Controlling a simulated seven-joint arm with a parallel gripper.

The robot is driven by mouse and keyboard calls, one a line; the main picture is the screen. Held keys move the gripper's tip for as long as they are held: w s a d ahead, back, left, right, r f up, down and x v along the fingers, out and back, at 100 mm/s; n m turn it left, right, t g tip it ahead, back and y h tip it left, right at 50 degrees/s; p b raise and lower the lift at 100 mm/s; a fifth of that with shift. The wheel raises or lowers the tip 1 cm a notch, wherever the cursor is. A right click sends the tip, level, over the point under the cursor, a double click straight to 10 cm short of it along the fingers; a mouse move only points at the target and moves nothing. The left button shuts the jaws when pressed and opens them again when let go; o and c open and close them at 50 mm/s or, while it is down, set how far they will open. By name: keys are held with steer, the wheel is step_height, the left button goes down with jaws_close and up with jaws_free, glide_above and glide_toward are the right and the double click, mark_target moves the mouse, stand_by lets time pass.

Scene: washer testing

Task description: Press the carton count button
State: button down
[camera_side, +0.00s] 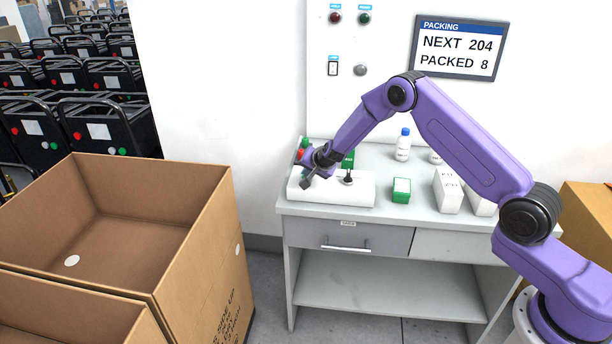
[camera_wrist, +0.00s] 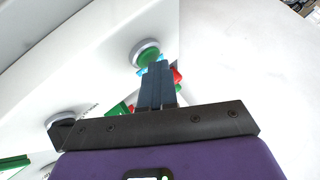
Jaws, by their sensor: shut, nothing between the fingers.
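My gripper (camera_side: 306,184) is shut and empty, low over the left end of a white control box (camera_side: 355,193) on the bench. In the wrist view, the closed fingertips (camera_wrist: 155,72) point toward a green round button (camera_wrist: 146,52) in a grey ring on a white surface. The tips appear just short of it; I cannot tell whether they touch. Its label is not readable, so I cannot confirm it is the carton count button. A second grey ring (camera_wrist: 66,118) is partly hidden by my gripper. A black-topped control (camera_side: 348,178) stands on the box's right part.
Red (camera_side: 335,18) and green (camera_side: 364,18) wall buttons sit above a switch (camera_side: 333,68). The packing display (camera_side: 458,50) reads NEXT 204, PACKED 8. A green-and-white box (camera_side: 401,190), white cartons (camera_side: 448,190) and a blue-capped bottle (camera_side: 403,147) stand on the bench. Open cardboard boxes (camera_side: 200,265) are left.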

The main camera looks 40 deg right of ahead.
steer(key=shift+r, duration=2.95)
steer(key=shift+r, duration=0.1)
step_height(320, 180, up, 3)
steer(key=shift+w+f, duration=0.1)
steer(key=shift+w, duration=0.05)
stand_by(0.6)
steer(key=shift+f, duration=0.1)
